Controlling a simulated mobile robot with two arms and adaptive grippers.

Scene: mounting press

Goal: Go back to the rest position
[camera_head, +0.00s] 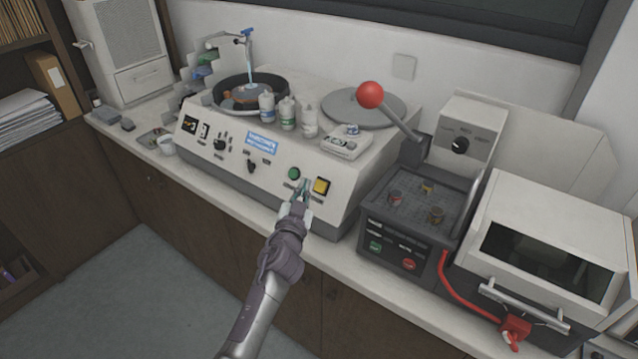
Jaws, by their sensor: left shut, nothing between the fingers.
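My left gripper (302,192) is in the middle of the head view, at the end of my arm reaching up from the bottom. It is shut and empty. I cannot tell whether the fingertips touch the panel. My right gripper is not in view.
The mounting press (415,215), with a red-ball lever (370,95), stands right of my gripper. A white cabinet with a dark window (550,235) is farther right. Bottles (288,112) stand on the machine. The floor (140,290) at lower left is clear.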

